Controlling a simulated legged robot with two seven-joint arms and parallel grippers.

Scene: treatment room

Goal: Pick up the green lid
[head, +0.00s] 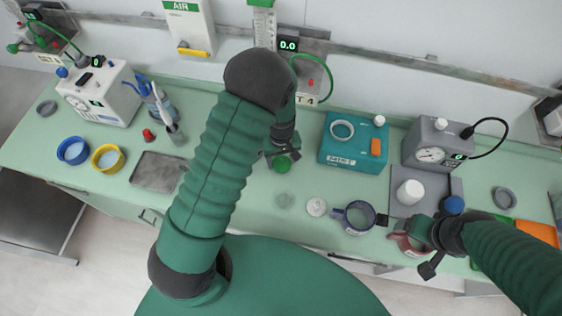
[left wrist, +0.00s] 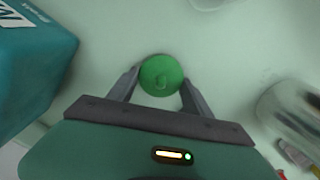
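The green lid (head: 283,164) is a small round disc on the pale green counter, in the middle of the head view. My left gripper (head: 281,153) points down at it from above. In the left wrist view the lid (left wrist: 161,75) sits between the two spread fingertips of my left gripper (left wrist: 160,80). The fingers are open on either side of it, and I cannot tell whether they touch its rim. My right gripper (head: 425,247) is near the counter's front edge at the right, its fingers apart, beside a maroon mug (head: 404,243).
A teal box (head: 350,160) stands right of the lid. A white round lid (head: 316,207) and a blue mug (head: 355,218) lie nearer the front. The counter around the lid is mostly clear.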

